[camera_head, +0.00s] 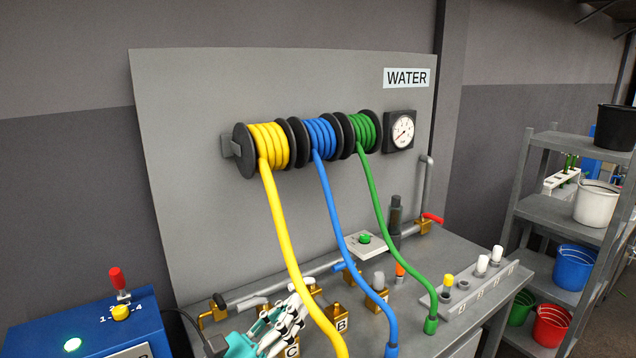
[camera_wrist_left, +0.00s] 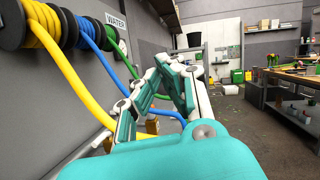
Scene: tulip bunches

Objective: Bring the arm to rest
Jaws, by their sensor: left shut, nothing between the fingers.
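My left gripper (camera_head: 290,312), teal and white, is low in the head view, over the bench among the brass fittings. Its white fingers are closed together and hold nothing. In the left wrist view the fingers of my left gripper (camera_wrist_left: 162,70) meet above the teal palm. The yellow hose (camera_head: 285,235) hangs just to the right of the gripper in the head view, and I cannot tell if they touch. My right gripper shows in neither view.
The blue hose (camera_head: 336,215) and green hose (camera_head: 382,215) hang further right from reels on the grey WATER panel (camera_head: 190,180). A blue box (camera_head: 60,325) with a red-handled switch stands at left. A shelf with buckets (camera_head: 552,215) is at right.

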